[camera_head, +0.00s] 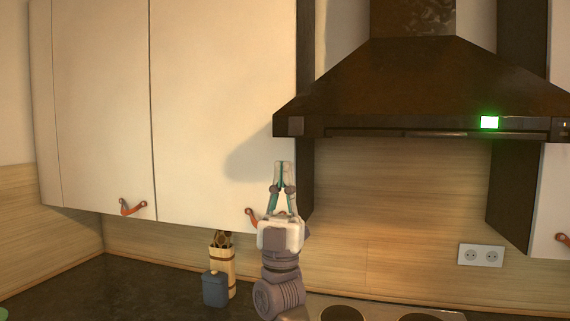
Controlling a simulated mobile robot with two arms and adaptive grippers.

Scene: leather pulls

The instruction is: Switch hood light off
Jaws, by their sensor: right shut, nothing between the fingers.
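The dark brown range hood (430,85) hangs over the stove at the right. I cannot tell which part is the light switch. My left gripper is out of view.
White wall cabinets (215,95) with leather pulls (132,207) fill the left. A wooden utensil holder (222,268) and a blue-grey jar (215,288) stand on the dark counter (120,285). A stove (375,309) lies below the hood. A wall socket (481,255) is at the right.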

